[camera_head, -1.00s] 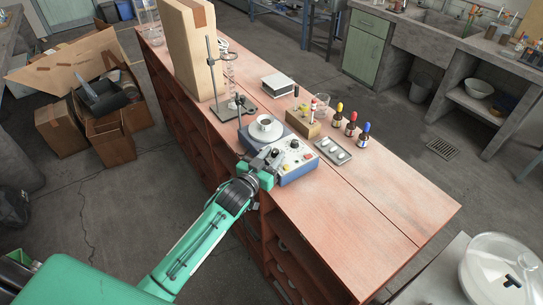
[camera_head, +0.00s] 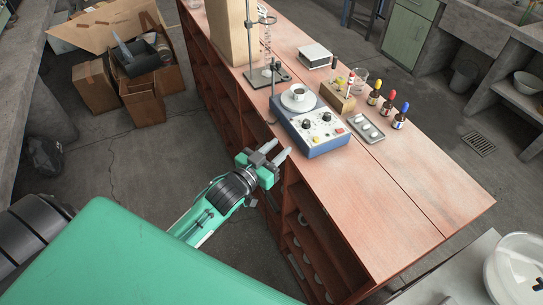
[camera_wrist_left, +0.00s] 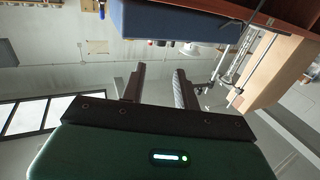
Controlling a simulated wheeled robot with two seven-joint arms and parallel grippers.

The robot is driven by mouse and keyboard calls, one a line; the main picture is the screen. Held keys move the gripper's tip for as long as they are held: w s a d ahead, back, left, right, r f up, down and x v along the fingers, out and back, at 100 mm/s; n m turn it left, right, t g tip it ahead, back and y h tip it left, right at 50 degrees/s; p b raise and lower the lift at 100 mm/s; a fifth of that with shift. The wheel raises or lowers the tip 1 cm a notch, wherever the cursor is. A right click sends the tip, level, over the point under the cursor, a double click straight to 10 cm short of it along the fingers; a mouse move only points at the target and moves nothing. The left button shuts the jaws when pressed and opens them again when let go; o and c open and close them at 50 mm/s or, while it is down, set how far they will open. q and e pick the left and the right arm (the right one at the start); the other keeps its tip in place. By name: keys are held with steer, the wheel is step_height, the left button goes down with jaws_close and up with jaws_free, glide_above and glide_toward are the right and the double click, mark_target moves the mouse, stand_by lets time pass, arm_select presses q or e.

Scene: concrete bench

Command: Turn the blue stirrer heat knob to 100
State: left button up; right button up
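The blue stirrer (camera_head: 320,138) stands on the red bench near its front edge, with a white top plate carrying a small white cup (camera_head: 298,92). Its sloped panel has several knobs, among them a dark knob (camera_head: 326,117); which one is the heat knob and its setting are too small to read. My left gripper (camera_head: 283,156) is open and empty, in front of the bench edge, left of and apart from the stirrer. In the left wrist view its two fingers (camera_wrist_left: 158,85) stand apart with nothing between them, and the stirrer's blue side (camera_wrist_left: 175,22) shows above. My right gripper is not in view.
A metal tray (camera_head: 367,128) with white pieces lies right of the stirrer, beside dropper bottles (camera_head: 387,104) and a wooden block (camera_head: 337,97). A clamp stand (camera_head: 257,75) rises behind. The bench's near right part (camera_head: 420,190) is clear.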

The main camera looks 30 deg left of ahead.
arm_select(q)
steer(key=shift+v, duration=1.1)
